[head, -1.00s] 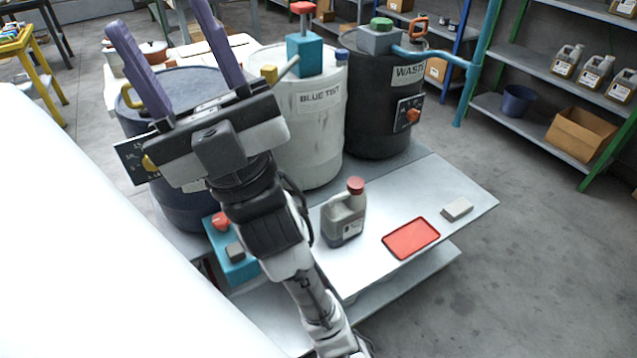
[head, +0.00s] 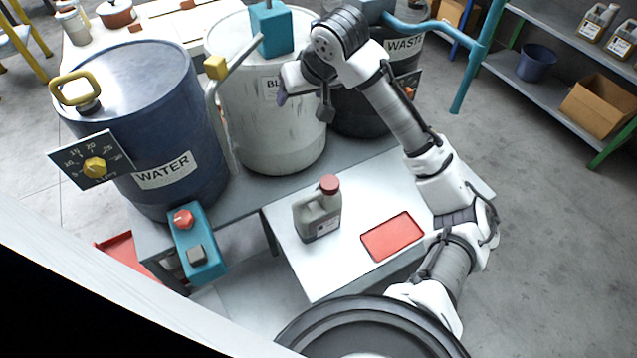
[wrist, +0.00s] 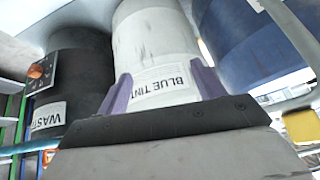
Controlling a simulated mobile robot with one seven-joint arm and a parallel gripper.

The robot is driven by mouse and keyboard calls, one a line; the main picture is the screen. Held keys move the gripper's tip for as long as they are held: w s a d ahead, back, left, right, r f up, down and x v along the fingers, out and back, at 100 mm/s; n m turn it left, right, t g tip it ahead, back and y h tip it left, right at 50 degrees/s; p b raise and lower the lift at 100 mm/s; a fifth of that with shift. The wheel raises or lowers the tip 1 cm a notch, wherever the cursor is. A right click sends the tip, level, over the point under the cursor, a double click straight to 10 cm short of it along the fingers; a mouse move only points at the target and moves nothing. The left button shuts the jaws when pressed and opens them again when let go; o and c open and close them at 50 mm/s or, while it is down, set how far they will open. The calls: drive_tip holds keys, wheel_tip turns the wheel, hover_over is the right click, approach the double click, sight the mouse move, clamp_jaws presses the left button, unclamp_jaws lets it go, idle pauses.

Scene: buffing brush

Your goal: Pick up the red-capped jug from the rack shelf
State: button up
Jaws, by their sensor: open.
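The red-capped jug (head: 318,215) is grey and stands upright on a low pale shelf (head: 305,275), in front of the drums, in the head view. Its red cap (head: 329,184) faces up and nothing touches it. My gripper (head: 283,97) is in front of the white BLUE TINT drum (head: 275,140), behind and above the jug, and apart from it. In the wrist view, its two purple fingers (wrist: 163,88) are spread, with only the BLUE TINT drum showing between them. The jug does not show in the wrist view.
A red tray (head: 392,236) lies right of the jug. A teal box with a red knob (head: 198,243) stands to its left. A blue WATER drum (head: 150,120) and a dark WASTE drum (head: 368,112) flank the white one. More jugs (head: 622,42) stand on the right rack.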

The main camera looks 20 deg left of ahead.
drive_tip(key=s+d+f+g+h, duration=0.1)
drive_tip(key=d+f+h, duration=0.1)
drive_tip(key=f, duration=0.3)
drive_tip(key=s+d+f+g+h, duration=0.1)
drive_tip(key=d+f, duration=0.2)
drive_tip(key=f, duration=0.1)
drive_tip(key=s+d+f+g+h, duration=0.1)
drive_tip(key=d+f+h, duration=0.1)
drive_tip(key=f, duration=0.3)
drive_tip(key=shift+s+d+f+m+g+h, duration=0.3)
drive_tip(key=shift+d+m, duration=0.1)
drive_tip(key=shift+w+a+f+p, duration=0.1)
drive_tip(key=shift+f+p, duration=0.1)
drive_tip(key=shift+f, duration=0.75)
drive_tip(key=shift+w+d+f+p, duration=0.1)
drive_tip(key=shift+f+p, duration=0.1)
drive_tip(key=shift+f, duration=0.8)
drive_tip(key=shift+w+a+f+p, duration=0.1)
drive_tip(key=shift+f+p, duration=0.1)
drive_tip(key=shift+f, duration=0.75)
clamp_jaws()
